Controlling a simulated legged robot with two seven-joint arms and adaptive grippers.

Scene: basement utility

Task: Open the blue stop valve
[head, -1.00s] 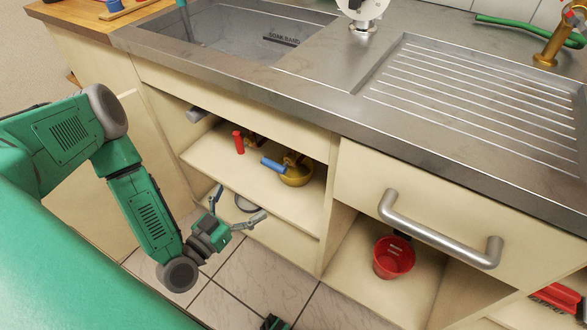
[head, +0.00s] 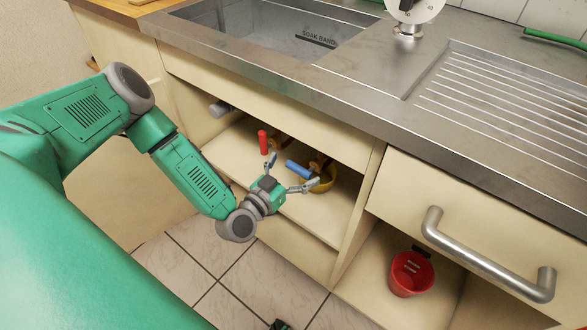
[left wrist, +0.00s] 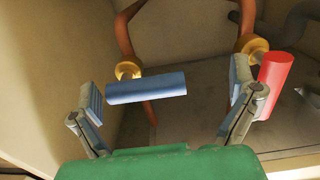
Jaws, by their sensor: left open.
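The blue stop valve (head: 298,170) has a blue bar handle on a brass body inside the open cabinet under the sink. In the left wrist view the blue handle (left wrist: 146,88) lies roughly crosswise, on a pipe, between my open fingers and farther in. My left gripper (head: 288,174) is open and empty, in front of the valve in the cabinet opening. It also shows in the left wrist view (left wrist: 168,112), its right finger near the red handle (left wrist: 273,85). That red-handled valve (head: 263,143) is left of the blue one in the head view.
A red bucket (head: 411,273) stands in the compartment to the right. The counter edge and cabinet divider (head: 359,205) bound the opening. A drawer handle (head: 485,258) juts out at right.

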